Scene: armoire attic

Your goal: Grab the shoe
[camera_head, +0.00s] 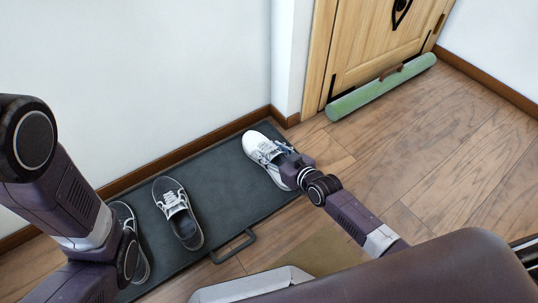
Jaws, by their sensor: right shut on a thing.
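A white shoe (258,147) with laces rests at the right end of the dark grey shoe tray (231,173). My right gripper (283,161) is at its opening and is shut on the shoe; the arm hides the shoe's heel side. A dark grey shoe with white laces (178,211) stands on the middle of the tray, apart from the gripper. Another dark shoe (141,268) is at the left, partly hidden by my left arm. My left gripper cannot be seen.
The tray lies along the white wall (130,80) and has a handle (233,247) on its near side. A wooden door (375,45) stands at the back right, with a green roll (380,87) lying along its foot. The wooden floor (430,150) at the right is clear.

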